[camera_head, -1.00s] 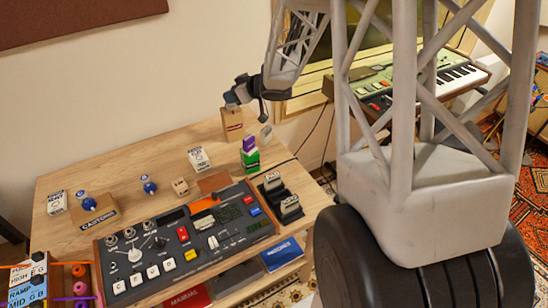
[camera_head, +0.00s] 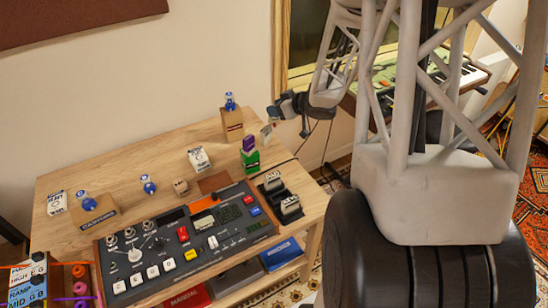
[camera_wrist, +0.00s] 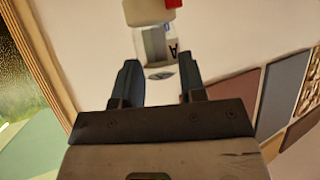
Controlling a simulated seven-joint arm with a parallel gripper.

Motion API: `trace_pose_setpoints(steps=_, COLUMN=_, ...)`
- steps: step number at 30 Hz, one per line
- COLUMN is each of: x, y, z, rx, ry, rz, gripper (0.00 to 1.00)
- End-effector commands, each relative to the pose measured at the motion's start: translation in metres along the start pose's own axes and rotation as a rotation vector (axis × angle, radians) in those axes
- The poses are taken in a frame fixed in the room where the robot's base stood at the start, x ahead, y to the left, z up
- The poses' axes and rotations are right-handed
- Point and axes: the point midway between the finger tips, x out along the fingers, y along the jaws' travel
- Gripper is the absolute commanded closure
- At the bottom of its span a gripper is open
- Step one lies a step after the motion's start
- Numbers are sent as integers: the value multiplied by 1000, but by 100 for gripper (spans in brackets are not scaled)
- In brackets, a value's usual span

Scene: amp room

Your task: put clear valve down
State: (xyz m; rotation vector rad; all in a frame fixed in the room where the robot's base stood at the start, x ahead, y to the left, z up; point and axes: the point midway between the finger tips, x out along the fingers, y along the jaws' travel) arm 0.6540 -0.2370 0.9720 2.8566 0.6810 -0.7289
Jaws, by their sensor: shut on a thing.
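My gripper (camera_head: 270,114) is at the back right of the wooden table, right of the cardboard box. In the wrist view its two dark fingers (camera_wrist: 158,80) are on either side of a clear valve (camera_wrist: 154,42) with a pale, red-edged end. My gripper is shut on this valve. In the head view the clear valve (camera_head: 266,131) shows small and pale just below the fingers, near the table's back right edge. I cannot tell whether its lower end touches anything.
A blue-topped valve (camera_head: 230,101) stands on the cardboard box (camera_head: 232,125). Purple and green blocks (camera_head: 250,158) are stacked close by. Another blue valve stands on the CASTORS box (camera_head: 98,216). The control panel (camera_head: 185,240) fills the front. Bare tabletop (camera_head: 140,160) lies at left-centre.

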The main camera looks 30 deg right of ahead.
Motion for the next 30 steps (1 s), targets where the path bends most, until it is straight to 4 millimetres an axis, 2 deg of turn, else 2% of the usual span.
trace_pose_setpoints(steps=3, x=13, y=0, z=24, rx=4, ry=-3, rz=-2, gripper=86)
trace_pose_setpoints(steps=9, x=26, y=0, z=48, rx=2, ry=-1, rz=-1, gripper=86)
trace_pose_setpoints(steps=25, x=31, y=0, z=56, rx=0, ry=0, rz=0, gripper=86)
trace_pose_setpoints(steps=30, x=37, y=0, z=68, rx=1, ry=-1, rz=-1, gripper=86)
